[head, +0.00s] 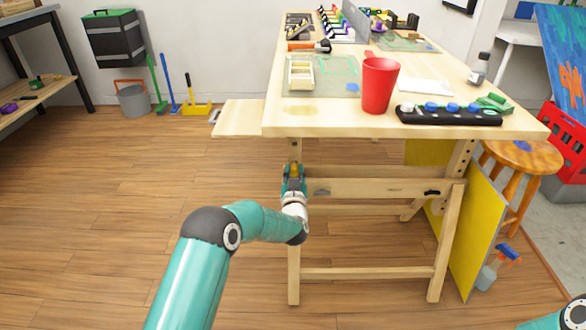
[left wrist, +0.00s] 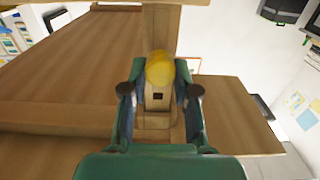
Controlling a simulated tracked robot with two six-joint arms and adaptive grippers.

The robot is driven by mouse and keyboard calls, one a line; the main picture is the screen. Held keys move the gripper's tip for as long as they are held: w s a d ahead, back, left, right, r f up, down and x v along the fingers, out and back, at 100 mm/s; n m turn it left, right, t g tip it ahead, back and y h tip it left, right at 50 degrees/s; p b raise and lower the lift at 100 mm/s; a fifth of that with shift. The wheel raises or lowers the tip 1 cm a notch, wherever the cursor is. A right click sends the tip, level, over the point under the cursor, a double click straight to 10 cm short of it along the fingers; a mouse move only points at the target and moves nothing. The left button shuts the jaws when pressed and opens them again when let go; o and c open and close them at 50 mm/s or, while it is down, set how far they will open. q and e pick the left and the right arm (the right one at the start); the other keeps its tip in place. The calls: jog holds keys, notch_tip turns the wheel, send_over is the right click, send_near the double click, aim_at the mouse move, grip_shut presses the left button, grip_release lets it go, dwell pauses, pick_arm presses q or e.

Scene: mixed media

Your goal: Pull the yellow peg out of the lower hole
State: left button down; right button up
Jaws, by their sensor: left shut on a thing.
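The yellow peg (head: 294,168) is at the front left leg (head: 294,255) of the wooden workbench, below the top. Its rounded yellow end also shows in the left wrist view (left wrist: 160,70), between the fingers. My left gripper (head: 293,180) is shut on the peg; its two fingers flank it in the left wrist view (left wrist: 160,88). A small dark square (left wrist: 157,96) shows on the wood beside the peg. My right gripper is out of view.
The workbench top (head: 350,125) overhangs the gripper and carries a red cup (head: 379,85) and a black tray (head: 449,115). A wooden side board (head: 240,117) juts out left. A crossbar (head: 375,188) runs right from the leg. The floor (head: 130,200) to the left is free.

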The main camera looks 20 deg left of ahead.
pick_arm(q)
jog(key=shift+s+d, duration=0.2)
jog(key=shift+s, duration=0.15)
jog(key=shift+s, duration=0.2)
jog(key=shift+p+v, duration=0.3)
jog(key=shift+v, duration=2.5)
jog(key=shift+r, duration=0.1)
jog(key=s+d+r+p, duration=0.1)
jog(key=s+r, duration=0.2)
jog(key=s, duration=0.2)
jog(key=shift+s+d, duration=0.35)
jog(key=shift+s, duration=0.05)
